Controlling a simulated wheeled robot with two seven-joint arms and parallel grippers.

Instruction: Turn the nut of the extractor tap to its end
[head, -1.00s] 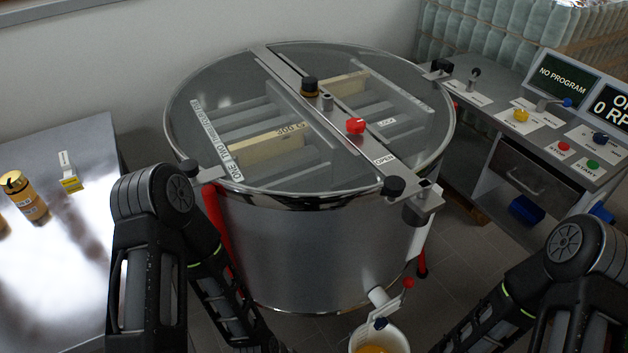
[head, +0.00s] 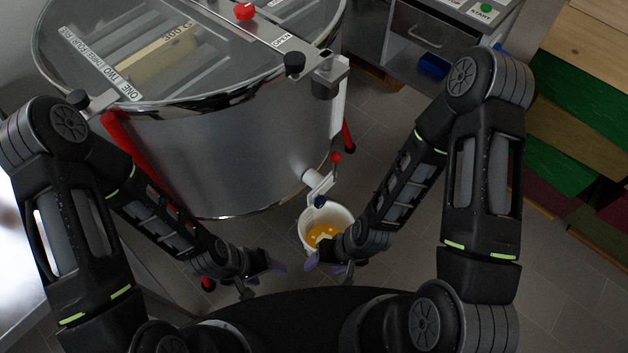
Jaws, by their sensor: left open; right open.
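The extractor tap (head: 316,182) sticks out low from the front of the steel drum. It has a lever with a red knob (head: 336,157) pointing up and a small dark blue nut (head: 320,201) at its lower end. A white bucket (head: 304,232) with yellow-orange contents stands below it. My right gripper (head: 328,268) is open and empty, below the nut in the picture, overlapping the bucket's near edge. My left gripper (head: 262,280) is open and empty, left of the bucket and apart from the tap. Finger details are small and partly hidden by the wrists.
The drum (head: 210,165) with its clear lid fills the upper left, on red legs (head: 347,135). A control bench with a drawer (head: 425,28) stands at the upper right. Stacked wooden and green boxes (head: 565,150) stand at right. Tiled floor lies clear right of the bucket.

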